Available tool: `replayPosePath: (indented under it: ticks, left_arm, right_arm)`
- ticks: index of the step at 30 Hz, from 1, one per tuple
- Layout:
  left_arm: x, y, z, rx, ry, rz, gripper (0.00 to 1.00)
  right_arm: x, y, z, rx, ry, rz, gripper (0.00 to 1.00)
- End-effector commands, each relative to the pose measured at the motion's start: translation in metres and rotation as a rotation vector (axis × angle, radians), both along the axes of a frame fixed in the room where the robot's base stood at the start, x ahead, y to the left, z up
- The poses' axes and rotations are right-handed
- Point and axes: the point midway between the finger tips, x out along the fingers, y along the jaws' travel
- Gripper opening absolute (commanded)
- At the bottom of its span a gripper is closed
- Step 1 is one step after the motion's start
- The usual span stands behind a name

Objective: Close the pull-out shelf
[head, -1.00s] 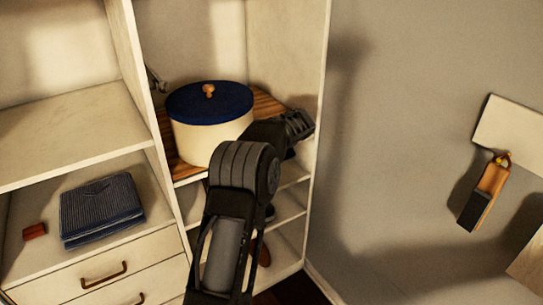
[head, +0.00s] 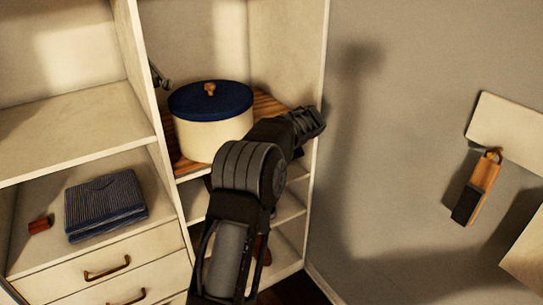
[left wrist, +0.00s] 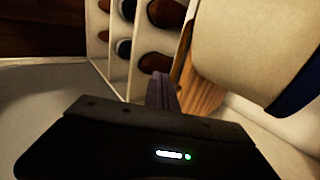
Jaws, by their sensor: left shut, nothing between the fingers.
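The pull-out shelf is a striped wooden board (head: 271,104) in the right cabinet bay. A cream pot with a blue lid (head: 212,125) stands on it. My left arm reaches across the front of the bay and hides much of the board's front edge. My left gripper (head: 314,120) is shut and empty by the bay's right side panel, right of the pot. In the left wrist view, the shut fingers (left wrist: 163,92) point near the edge of the wooden board (left wrist: 201,94), with the pot (left wrist: 235,48) above. I cannot tell whether they touch it. My right gripper is not in view.
Shoes (left wrist: 156,63) sit on the white shelves below. A folded striped blue cloth (head: 106,206) and a small red-brown block (head: 40,226) lie in the left bay above drawers (head: 107,268). A brush (head: 476,188) hangs on the grey wall. Space right of the cabinet is clear.

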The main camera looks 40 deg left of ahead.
Motion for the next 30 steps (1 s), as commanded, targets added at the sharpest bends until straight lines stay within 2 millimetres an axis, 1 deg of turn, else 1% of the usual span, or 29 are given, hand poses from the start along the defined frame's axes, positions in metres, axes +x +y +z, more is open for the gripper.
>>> replayPosePath:
  ticks: [1, 6, 9, 12, 18, 30]
  left_arm:
    - [-0.001, -0.009, 0.009, 0.0, -0.01, -0.004, 0.0]
    - [-0.008, -0.033, 0.038, 0.0, -0.007, -0.003, 0.0]
    - [-0.012, -0.043, 0.051, 0.0, -0.007, -0.003, 0.0]
    - [-0.014, -0.05, 0.061, 0.0, -0.006, -0.002, 0.0]
    - [-0.016, -0.054, 0.067, 0.001, -0.003, -0.001, 0.0]
    - [-0.016, -0.054, 0.066, 0.001, -0.005, -0.001, 0.0]
  right_arm:
    - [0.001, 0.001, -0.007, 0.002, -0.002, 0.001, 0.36]
    - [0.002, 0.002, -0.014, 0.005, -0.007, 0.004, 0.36]
    - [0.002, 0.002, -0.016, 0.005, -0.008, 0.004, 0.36]
    - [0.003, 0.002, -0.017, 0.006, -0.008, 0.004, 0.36]
    - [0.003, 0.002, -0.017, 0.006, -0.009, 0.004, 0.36]
    - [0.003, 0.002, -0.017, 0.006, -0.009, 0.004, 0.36]
